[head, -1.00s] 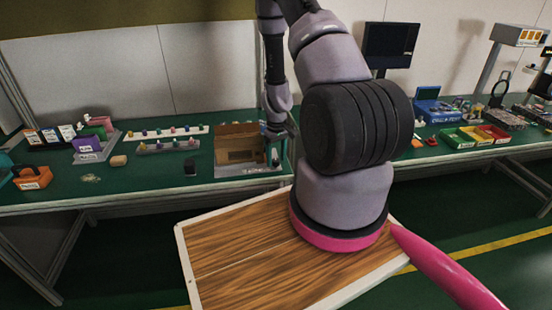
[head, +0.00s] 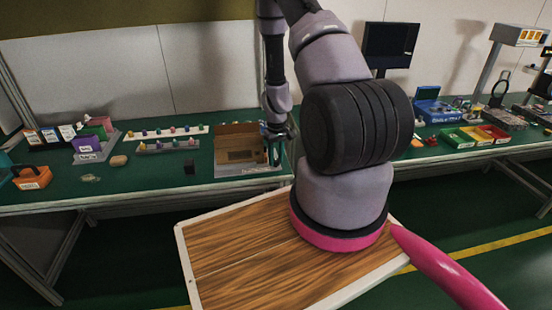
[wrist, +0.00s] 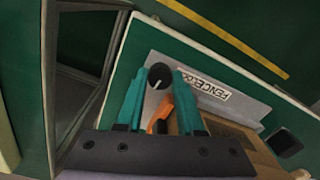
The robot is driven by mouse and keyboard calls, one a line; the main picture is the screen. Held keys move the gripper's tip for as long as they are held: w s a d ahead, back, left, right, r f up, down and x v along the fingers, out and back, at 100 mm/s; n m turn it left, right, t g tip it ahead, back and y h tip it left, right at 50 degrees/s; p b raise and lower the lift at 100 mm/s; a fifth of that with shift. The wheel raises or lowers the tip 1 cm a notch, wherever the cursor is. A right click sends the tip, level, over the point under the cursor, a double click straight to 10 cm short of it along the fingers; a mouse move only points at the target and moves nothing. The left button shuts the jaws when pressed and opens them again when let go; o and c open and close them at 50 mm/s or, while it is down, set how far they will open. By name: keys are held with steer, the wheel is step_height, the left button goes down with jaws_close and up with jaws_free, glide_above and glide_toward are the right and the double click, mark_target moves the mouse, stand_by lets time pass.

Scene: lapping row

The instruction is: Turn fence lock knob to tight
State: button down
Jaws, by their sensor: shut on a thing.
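The fence lock knob (wrist: 159,76) is round and black with a white pointer line, on a grey plate beside a white label (wrist: 207,88) that starts with "FENCE". My gripper (wrist: 160,82) has teal fingers on either side of the knob and is shut on it. In the head view my gripper (head: 276,132) is at the right end of the grey fixture (head: 245,171) by the cardboard box (head: 238,143); the knob is hidden there. An orange part (wrist: 162,113) shows between the fingers; what it is I cannot tell. The pointer's setting marks are not readable.
A black block (head: 189,167) stands left of the fixture on the green bench (head: 130,190). Coloured bins (head: 475,135) and a monitor (head: 390,42) are on the right. The bench front is mostly clear.

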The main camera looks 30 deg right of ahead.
steer(key=m, duration=1)
steer(key=shift+m, duration=0.3)
steer(key=m, duration=0.5)
steer(key=shift+m, duration=2.4)
steer(key=c, duration=0.5)
jaws_free()
